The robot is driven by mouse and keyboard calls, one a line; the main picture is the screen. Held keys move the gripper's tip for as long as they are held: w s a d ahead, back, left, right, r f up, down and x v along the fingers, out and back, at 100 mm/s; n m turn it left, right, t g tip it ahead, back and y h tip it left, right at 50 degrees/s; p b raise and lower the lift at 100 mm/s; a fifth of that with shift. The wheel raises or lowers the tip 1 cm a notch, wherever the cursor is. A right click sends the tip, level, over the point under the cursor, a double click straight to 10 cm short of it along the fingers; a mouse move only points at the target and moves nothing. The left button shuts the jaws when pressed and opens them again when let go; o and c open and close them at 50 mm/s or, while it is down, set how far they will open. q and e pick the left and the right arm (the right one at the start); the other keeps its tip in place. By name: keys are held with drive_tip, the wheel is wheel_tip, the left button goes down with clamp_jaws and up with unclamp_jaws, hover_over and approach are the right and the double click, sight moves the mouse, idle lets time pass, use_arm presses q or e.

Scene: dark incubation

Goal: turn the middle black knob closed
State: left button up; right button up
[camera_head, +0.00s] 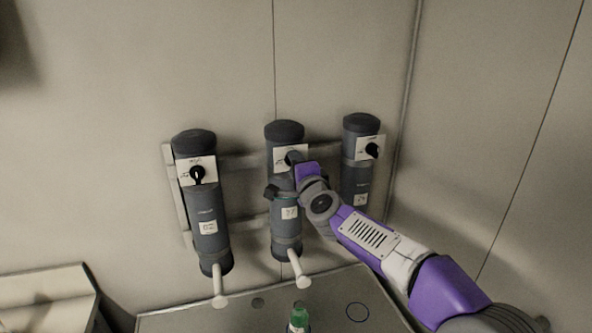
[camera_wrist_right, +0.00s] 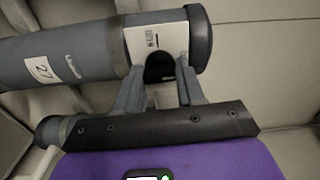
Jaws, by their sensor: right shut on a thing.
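The middle dark grey cylinder (camera_head: 284,133) is on the wall, with a white label plate on its upper part. Its black knob (camera_wrist_right: 158,68) shows in the right wrist view between the two grey fingers of my right gripper (camera_wrist_right: 158,77). The fingers are closed on the knob's sides. In the head view my right gripper (camera_head: 293,160) reaches the plate from the lower right and mostly hides the knob, so its angle is hard to tell. My left gripper is not in view.
The left cylinder (camera_head: 207,210) has its own black knob (camera_head: 198,174); the right cylinder (camera_head: 361,128) has another black knob (camera_head: 372,150), close to my arm. White spouts project below the left and middle cylinders. A green-capped bottle (camera_head: 299,317) stands below on the grey surface.

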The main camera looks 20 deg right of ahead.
drive_tip(key=shift+m, duration=0.5)
drive_tip(key=o, duration=1)
drive_tip(key=shift+o, duration=0.2)
drive_tip(key=s+b, duration=0.1)
drive_tip(key=s, duration=0.6)
drive_tip(key=shift+s, duration=0.35)
drive_tip(key=shift+d, duration=0.1)
